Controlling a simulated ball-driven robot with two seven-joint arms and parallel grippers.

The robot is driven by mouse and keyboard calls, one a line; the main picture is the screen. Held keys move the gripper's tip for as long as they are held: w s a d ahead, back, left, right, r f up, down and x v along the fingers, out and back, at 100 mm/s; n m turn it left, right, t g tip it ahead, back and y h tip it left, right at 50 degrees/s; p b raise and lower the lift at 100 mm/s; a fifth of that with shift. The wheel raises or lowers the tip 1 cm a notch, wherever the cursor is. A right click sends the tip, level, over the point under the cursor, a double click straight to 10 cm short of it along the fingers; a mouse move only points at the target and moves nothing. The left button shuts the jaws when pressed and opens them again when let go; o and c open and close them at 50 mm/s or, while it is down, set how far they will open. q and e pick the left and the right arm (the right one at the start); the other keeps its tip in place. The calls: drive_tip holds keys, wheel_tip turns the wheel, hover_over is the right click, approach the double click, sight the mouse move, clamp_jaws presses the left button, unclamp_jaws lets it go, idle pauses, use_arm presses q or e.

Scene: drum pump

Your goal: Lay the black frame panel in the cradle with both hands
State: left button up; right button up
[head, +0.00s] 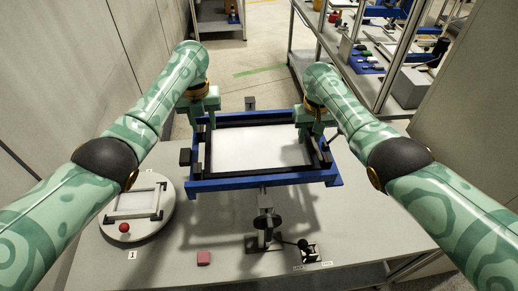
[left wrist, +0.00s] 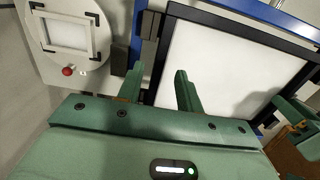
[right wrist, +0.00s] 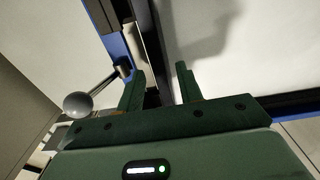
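The black frame panel (head: 260,174), with a white area inside its black border, lies within the blue cradle (head: 265,183) in the head view. I cannot tell whether it is fully seated. My left gripper (head: 207,120) is at its left side; in the left wrist view the black border (left wrist: 245,34) passes between the fingers, which stand wider than the bar. My right gripper (head: 309,131) is at its right side; in the right wrist view a black bar (right wrist: 151,45) runs between the parted fingers. The fingertips' contact with the bar is not clear.
A round grey plate (head: 160,222) with a small framed piece and a red ball (head: 124,228) is at left. A handwheel (head: 265,223) and a black-knobbed lever (head: 303,244) stand below the cradle.

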drive_tip(key=shift+s, duration=0.1)
drive_tip(key=shift+r, duration=0.15)
use_arm(q)
wheel_tip(320, 180, up, 7)
drive_tip(key=shift+s+f, duration=0.15)
drive_tip(key=shift+s, duration=0.1)
use_arm(e)
wheel_tip(320, 180, up, 12)
drive_tip(key=shift+s, duration=0.15)
